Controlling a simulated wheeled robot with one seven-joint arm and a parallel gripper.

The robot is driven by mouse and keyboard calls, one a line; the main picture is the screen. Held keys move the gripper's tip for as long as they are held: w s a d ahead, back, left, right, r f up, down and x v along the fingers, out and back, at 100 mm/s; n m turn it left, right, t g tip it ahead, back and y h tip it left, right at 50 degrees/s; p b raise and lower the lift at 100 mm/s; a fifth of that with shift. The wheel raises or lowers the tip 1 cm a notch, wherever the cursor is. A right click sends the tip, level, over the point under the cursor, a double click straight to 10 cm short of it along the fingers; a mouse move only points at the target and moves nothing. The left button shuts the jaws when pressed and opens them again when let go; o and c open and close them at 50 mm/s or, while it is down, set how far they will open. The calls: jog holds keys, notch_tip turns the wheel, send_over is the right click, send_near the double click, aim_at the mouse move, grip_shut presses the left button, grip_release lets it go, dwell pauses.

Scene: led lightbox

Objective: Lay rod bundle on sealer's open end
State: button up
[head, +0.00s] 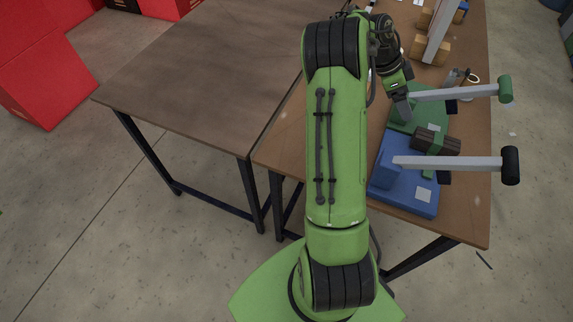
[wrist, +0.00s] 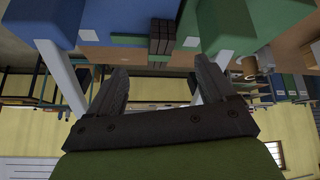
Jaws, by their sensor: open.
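The rod bundle (head: 447,144), dark brown with a green part at its middle, lies between the green and blue sealers in the head view. In the wrist view it is a dark ribbed block (wrist: 162,34). The green sealer (head: 404,122) has a raised pale lever with a green handle. The blue sealer (head: 405,190) has a pale lever with a black handle. My gripper (head: 401,108) is at the green sealer's left part. In the wrist view my gripper (wrist: 160,85) has its fingers spread, with nothing between them; the bundle is beyond the tips.
The brown worktable (head: 462,220) carries both sealers. A pale beam with wooden blocks (head: 438,30) and a small item with a ring (head: 459,77) stand farther back. A second, bare table (head: 200,70) is at left. Red boxes (head: 40,60) stand at far left.

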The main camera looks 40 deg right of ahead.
jog(key=w+a+r+n+t+y, duration=0.15)
jog(key=a+r+n, duration=0.25)
jog(key=a, duration=0.4)
jog(key=w+a+r+n+t, duration=0.25)
jog(key=a+n, duration=0.25)
jog(key=a, duration=0.3)
jog(key=w+a+r+n+t, duration=0.1)
jog(key=a+r+n+t, duration=0.25)
jog(key=a, duration=0.55)
jog(key=s+a+n+t+y, duration=0.1)
jog(key=s+a+n, duration=0.4)
jog(key=a+n, duration=0.2)
jog(key=s+a+n+t+y, duration=0.2)
jog(key=s+a+n, duration=0.3)
jog(key=a, duration=0.5)
jog(key=shift+s+a+r+n, duration=0.35)
jog(key=shift+s+n, duration=0.05)
jog(key=shift+n, duration=0.55)
jog(key=shift+d, duration=0.15)
